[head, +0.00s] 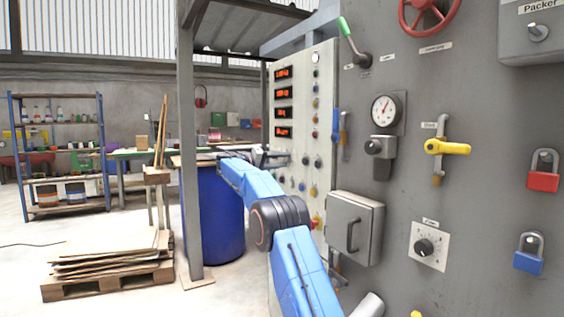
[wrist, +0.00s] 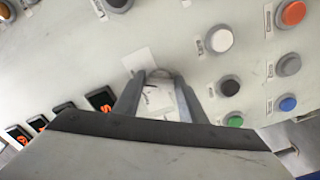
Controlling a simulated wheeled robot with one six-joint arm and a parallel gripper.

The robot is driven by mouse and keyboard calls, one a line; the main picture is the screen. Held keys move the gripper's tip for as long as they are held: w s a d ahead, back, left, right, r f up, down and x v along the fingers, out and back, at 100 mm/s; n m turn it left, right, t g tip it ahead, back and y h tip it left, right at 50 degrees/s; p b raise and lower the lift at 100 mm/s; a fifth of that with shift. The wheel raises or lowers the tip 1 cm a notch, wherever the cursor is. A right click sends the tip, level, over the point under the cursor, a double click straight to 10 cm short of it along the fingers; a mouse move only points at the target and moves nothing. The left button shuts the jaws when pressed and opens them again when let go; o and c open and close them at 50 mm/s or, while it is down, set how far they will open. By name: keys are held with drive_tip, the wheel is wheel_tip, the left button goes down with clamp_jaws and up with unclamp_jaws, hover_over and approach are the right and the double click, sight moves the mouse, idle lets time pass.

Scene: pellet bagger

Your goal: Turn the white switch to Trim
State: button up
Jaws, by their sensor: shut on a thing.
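In the wrist view, my gripper (wrist: 163,80) is at the pale control panel, with its two fingers on either side of a white switch (wrist: 157,77). The fingers are closed on the switch, which is mostly hidden between them. A white label plate (wrist: 158,100) with small dark marks shows between the fingers; I cannot read it or tell which mark the switch points to. In the head view, my gripper (head: 273,157) reaches the left part of the panel (head: 306,125), and the switch cannot be made out there.
Close to the fingers in the wrist view are a white button (wrist: 219,40), a black button (wrist: 229,88), a green button (wrist: 234,120) and red displays (wrist: 101,99). In the head view, a grey box (head: 354,228) sticks out beside my arm, and a post (head: 187,140) stands left.

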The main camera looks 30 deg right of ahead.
drive_tip(key=shift+f, duration=0.1)
drive_tip(key=o, duration=1.1)
drive_tip(key=shift+c, duration=0.2)
drive_tip(key=a, duration=1.7)
drive_tip(key=shift+s+a, duration=0.25)
drive_tip(key=shift+s, duration=0.05)
